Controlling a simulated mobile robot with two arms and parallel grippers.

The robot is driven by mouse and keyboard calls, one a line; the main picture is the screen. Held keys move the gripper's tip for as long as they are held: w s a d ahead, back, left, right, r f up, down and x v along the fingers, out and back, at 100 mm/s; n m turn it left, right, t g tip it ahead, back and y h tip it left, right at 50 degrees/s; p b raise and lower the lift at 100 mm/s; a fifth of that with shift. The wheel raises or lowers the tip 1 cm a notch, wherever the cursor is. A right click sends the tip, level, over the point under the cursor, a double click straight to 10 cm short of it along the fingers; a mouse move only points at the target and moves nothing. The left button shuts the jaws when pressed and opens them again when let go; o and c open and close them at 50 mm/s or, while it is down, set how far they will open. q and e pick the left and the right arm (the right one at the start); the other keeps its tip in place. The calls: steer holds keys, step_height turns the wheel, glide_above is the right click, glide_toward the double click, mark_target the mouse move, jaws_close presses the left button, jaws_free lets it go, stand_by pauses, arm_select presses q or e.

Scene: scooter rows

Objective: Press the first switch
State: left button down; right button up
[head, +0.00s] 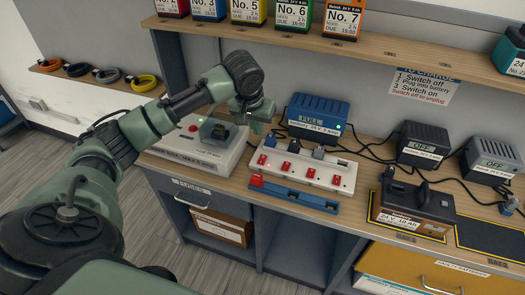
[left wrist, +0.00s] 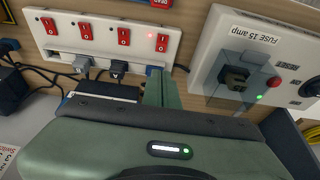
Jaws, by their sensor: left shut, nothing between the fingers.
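A white power strip (head: 322,179) lies on the wooden bench, with a row of red rocker switches and plugs behind them. The leftmost switch in the head view (head: 262,159) seems to be the rightmost switch in the left wrist view (left wrist: 162,42); a small red light glows beside it. My left gripper (head: 258,118) is shut and empty, pointing down just behind the strip's left end. In the left wrist view its closed fingers (left wrist: 161,85) reach toward the strip's plug side, below the end switch. Contact cannot be told. My right gripper is out of view.
A white fuse box (head: 200,150) with a red button stands left of the strip. A blue charger (head: 317,117) stands behind, grey chargers (head: 422,143) and a dark battery unit (head: 418,202) to the right. A blue rail (head: 300,196) lies in front. Cables cross the bench.

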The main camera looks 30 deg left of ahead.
arm_select(q)
steer(key=shift+f, duration=0.15)
steer(key=p, duration=0.2)
glide_toward(263, 157)
steer(key=x, duration=0.5)
steer(key=shift+w, duration=0.2)
steer(key=shift+w+f, duration=0.1)
steer(key=shift+f, duration=0.55)
steer(key=shift+f+p, duration=0.1)
steer(key=shift+p, duration=0.55)
steer(key=shift+w+f, duration=0.1)
steer(key=shift+f, duration=0.05)
